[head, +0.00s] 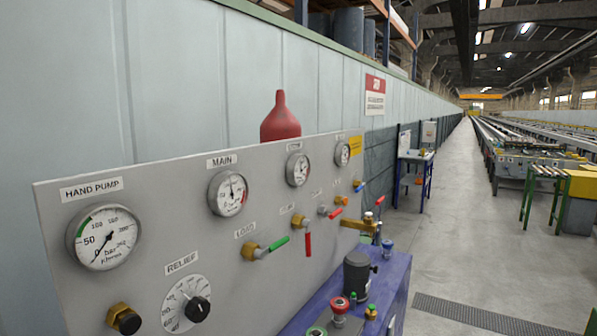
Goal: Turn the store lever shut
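A grey valve panel (150,240) runs away from the near left in the head view. It carries a green lever (276,245) under a label that seems to read LOAD. Farther along are a red lever hanging down (308,244), another red lever angled up to the right (335,213), and a small blue lever (360,187). The labels above these farther levers are too small to read, so I cannot tell which is the store lever or whether it is shut. My gripper is not in view.
Gauges (104,237) and a black relief knob (197,309) are on the panel's near part. A blue-topped bench (393,268) with a dark cylinder (357,272) and red knob (339,304) stands in front of it. The concrete floor (460,240) to the right is clear.

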